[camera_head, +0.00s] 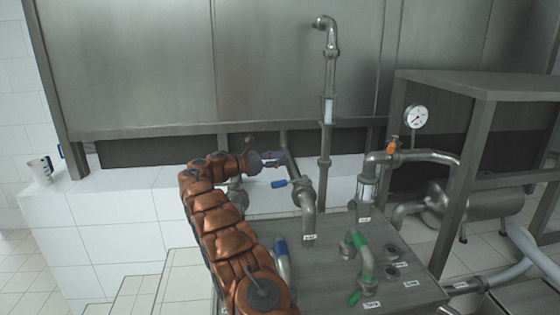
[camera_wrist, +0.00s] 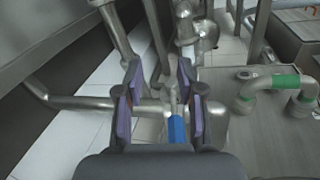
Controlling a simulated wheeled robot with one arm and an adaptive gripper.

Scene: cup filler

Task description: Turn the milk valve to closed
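A pipe valve (camera_head: 306,195) with a blue lever handle (camera_head: 279,183) stands behind the grey metal panel, left of the tall pipe. The small labels are too blurred to read, so I cannot tell which valve is the milk valve. My gripper (camera_head: 277,158) is just above and left of this handle in the head view. In the wrist view my gripper (camera_wrist: 159,68) is open, with its two purple-padded fingers spread. The blue handle (camera_wrist: 176,130) shows between them, nearer the right finger; I cannot tell whether they touch.
A tall pipe (camera_head: 328,110) rises behind the valve. A pressure gauge (camera_head: 416,117) is right. A cup (camera_head: 40,171) stands left on the white tiled ledge.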

